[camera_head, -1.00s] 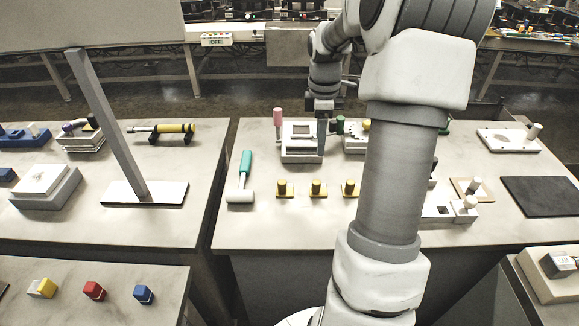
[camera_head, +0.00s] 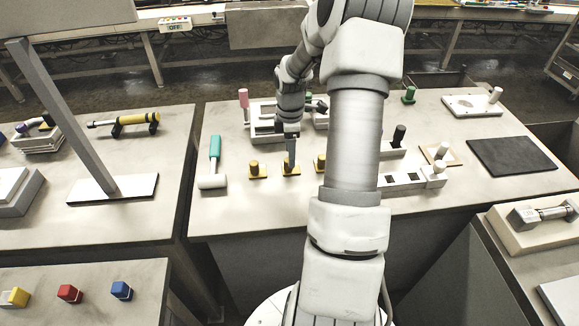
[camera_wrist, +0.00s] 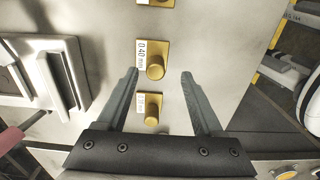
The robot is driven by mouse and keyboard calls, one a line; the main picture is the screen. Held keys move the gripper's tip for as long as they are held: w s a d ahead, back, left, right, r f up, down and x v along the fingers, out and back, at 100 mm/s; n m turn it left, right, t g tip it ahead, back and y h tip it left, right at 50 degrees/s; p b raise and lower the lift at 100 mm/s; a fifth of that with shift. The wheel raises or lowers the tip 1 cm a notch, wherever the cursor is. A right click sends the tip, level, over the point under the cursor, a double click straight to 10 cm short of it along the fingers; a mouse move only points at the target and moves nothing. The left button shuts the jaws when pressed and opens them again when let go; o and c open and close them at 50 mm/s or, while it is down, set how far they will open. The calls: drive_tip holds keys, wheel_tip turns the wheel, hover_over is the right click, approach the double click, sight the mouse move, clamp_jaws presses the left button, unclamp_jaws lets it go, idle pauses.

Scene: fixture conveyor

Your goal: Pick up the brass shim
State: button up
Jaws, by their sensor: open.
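Three brass shims, small yellow plates with round knobs, stand in a row near the table's front edge. In the head view the left shim (camera_head: 254,172), the middle shim (camera_head: 284,172) and the right shim (camera_head: 319,165) show. In the wrist view one shim (camera_wrist: 155,66) has a label reading 0.40 mm, and its knob lies between the fingertips in the picture. Another shim (camera_wrist: 152,108) is nearer the gripper's palm, its label unreadable; a third (camera_wrist: 158,20) is partly cut off. My gripper (camera_wrist: 160,74) is open and empty. In the head view my gripper (camera_head: 291,160) is at the middle shim; contact cannot be told.
A teal-handled mallet (camera_head: 214,160) lies left of the shims. A white fixture (camera_head: 265,125) with a pink-topped post (camera_head: 243,98) stands behind them. To the right are a slotted white block (camera_head: 405,180) and a dark mat (camera_head: 510,156). Bare table lies in front of the shims.

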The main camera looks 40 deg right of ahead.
drive_tip(key=f, duration=0.4)
drive_tip(key=shift+w+f, duration=0.25)
drive_tip(key=shift+w, duration=0.1)
clamp_jaws()
